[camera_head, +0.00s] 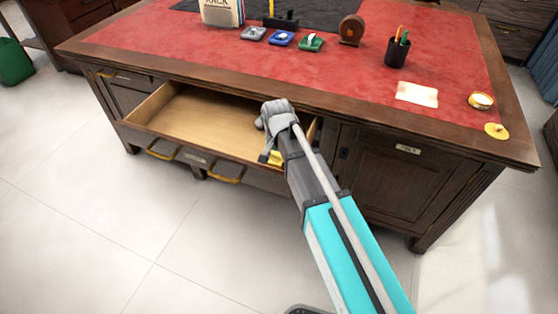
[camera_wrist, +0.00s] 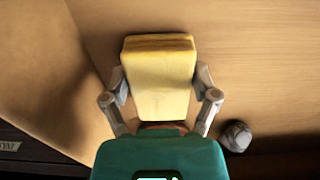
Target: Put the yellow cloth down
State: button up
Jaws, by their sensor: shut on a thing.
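The yellow cloth (camera_wrist: 160,85) looks like a folded block in the wrist view, with a darker edge at its far end. My gripper (camera_wrist: 161,79) has a finger on each side of it and is shut on it. In the head view a bit of yellow cloth (camera_head: 275,157) shows beside my arm, at the right end of the open drawer (camera_head: 200,115). The drawer's pale wooden floor lies under the cloth. I cannot tell whether the cloth touches that floor.
A small grey lump (camera_wrist: 237,136) lies to the right of my gripper in the wrist view. The drawer's left part looks empty. The red desk top (camera_head: 230,63) above holds a pen cup (camera_head: 397,53), a tape roll (camera_head: 352,29), a paper note (camera_head: 417,94) and other small things.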

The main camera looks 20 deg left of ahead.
aim_at(278, 157)
jog(key=shift+f, duration=0.15)
jog(key=o, duration=0.9)
jog(key=shift+c, duration=0.2)
notch_tip(278, 157, up, 12)
jog(key=p, duration=1.2)
jog(key=shift+r, duration=0.2)
dwell(0.7)
jog(key=s+d, duration=0.2)
jog(key=d, duration=1.6)
jog(key=s+d, duration=0.2)
jog(key=d, duration=1.7)
jog(key=shift+s+n, duration=0.2)
jog(key=shift+n, duration=0.2)
